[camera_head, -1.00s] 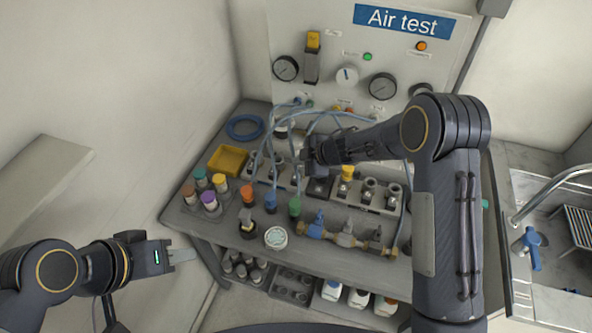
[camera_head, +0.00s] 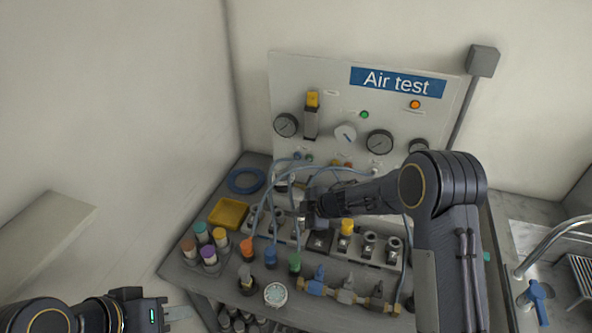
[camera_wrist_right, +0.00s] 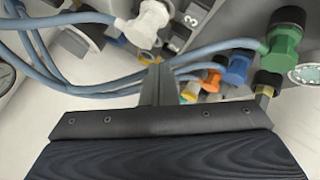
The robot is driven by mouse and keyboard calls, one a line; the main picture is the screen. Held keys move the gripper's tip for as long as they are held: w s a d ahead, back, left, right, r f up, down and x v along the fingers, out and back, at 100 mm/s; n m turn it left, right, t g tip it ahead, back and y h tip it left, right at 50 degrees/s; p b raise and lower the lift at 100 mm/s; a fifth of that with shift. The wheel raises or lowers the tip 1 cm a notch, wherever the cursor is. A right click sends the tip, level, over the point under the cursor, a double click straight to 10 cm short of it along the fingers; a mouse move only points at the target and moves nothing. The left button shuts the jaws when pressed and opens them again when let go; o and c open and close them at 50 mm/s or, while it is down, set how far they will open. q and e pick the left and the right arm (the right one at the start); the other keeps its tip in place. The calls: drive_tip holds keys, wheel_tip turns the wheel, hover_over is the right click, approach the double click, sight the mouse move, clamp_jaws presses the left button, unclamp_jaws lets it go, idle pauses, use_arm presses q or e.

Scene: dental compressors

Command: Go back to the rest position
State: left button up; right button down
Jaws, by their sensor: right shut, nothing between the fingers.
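My left gripper (camera_head: 178,313) is low at the left edge of the head view, left of the bench, with nothing seen at its fingers. Whether its fingers are parted is too small to tell. My right arm reaches in from the right, and my right gripper (camera_head: 300,212) is over the bench among the blue hoses, in front of the test panel. In the right wrist view the right gripper's fingers (camera_wrist_right: 158,85) are together and empty. Blue hoses (camera_wrist_right: 90,92) pass close behind and beside them. Whether the fingers touch a hose cannot be told.
The bench (camera_head: 185,270) carries a yellow tray (camera_head: 228,213), a blue ring (camera_head: 246,181), capped bottles (camera_head: 209,255), a round tin (camera_head: 275,294) and brass valves (camera_head: 346,297). The Air test panel (camera_head: 350,100) stands behind. A sink tap (camera_head: 537,293) is at right. The left wall side is free.

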drive_tip(key=shift+r, duration=0.1)
drive_tip(key=d+r+m+t+h, duration=0.45)
drive_tip(key=d+r+m, duration=0.45)
drive_tip(key=d+r, duration=0.65)
drive_tip(key=s+d+r+m+h+b, duration=0.1)
drive_tip(key=s+d+r+m+h, duration=0.15)
drive_tip(key=s+d+m, duration=0.4)
drive_tip(key=s+d+m+g, duration=0.2)
drive_tip(key=s+d+m, duration=0.15)
drive_tip(key=s, duration=1.25)
drive_tip(key=s+a+f+m+g+y, duration=0.1)
drive_tip(key=s+a, duration=0.2)
drive_tip(key=s, duration=0.4)
drive_tip(key=s+a+f+m+g+y+b, duration=0.1)
drive_tip(key=s+a+y, duration=0.1)
drive_tip(key=s, duration=0.6)
drive_tip(key=shift+a+f+m, duration=0.15)
drive_tip(key=shift+a+m, duration=0.15)
drive_tip(key=shift+a, duration=0.15)
